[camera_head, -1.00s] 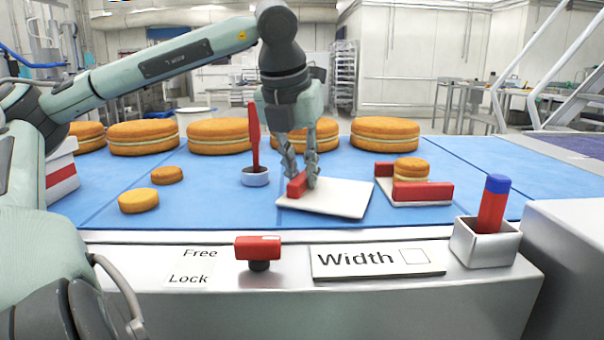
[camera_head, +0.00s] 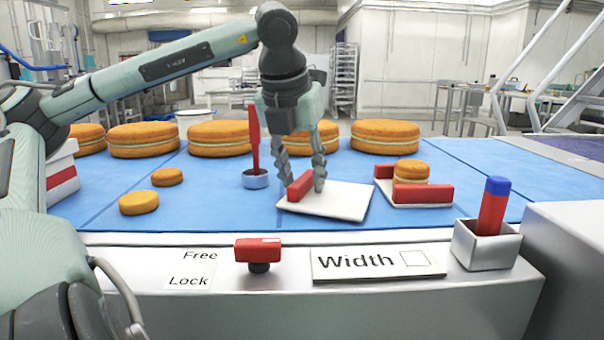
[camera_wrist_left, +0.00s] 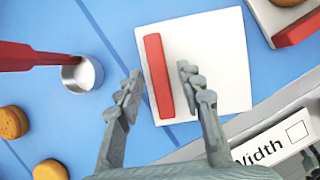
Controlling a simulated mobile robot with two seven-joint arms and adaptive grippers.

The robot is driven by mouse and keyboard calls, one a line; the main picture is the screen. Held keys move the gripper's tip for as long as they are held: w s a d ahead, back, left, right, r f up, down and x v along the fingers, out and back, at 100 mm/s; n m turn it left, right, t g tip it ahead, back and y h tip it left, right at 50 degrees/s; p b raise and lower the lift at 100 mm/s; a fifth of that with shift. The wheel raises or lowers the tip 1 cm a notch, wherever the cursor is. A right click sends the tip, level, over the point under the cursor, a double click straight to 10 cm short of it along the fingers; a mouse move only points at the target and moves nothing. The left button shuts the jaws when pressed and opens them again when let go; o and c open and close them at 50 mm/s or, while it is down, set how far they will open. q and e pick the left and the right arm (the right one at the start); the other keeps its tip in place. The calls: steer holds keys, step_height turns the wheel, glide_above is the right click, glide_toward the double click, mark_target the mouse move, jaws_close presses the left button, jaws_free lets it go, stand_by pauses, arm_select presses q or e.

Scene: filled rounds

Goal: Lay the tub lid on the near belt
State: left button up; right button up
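The tub lid is a white square plate (camera_head: 340,203) with a red bar (camera_head: 300,187) along its left side. It lies on the blue belt (camera_head: 240,213), close to its near edge. In the left wrist view the lid (camera_wrist_left: 218,65) looks flat, with the red bar (camera_wrist_left: 158,75) standing on it. My left gripper (camera_head: 305,186) is low over the lid. Its fingers are spread on either side of the bar, with gaps showing in the wrist view, so it is open. My right gripper is not in view.
A metal cup (camera_head: 255,180) with a red-handled tool stands left of the lid. A white plate with red blocks (camera_head: 424,193) and a small cake is to the right. Small cakes (camera_head: 138,202) lie at left, large ones (camera_head: 220,138) behind. A red lever (camera_head: 257,250) is in front.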

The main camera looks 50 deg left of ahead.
arm_select(q)
steer(key=shift+r, duration=0.1)
steer(key=v, duration=0.7)
steer(key=shift+w+p, duration=0.1)
steer(key=shift+p, duration=0.2)
steer(key=v, duration=0.5)
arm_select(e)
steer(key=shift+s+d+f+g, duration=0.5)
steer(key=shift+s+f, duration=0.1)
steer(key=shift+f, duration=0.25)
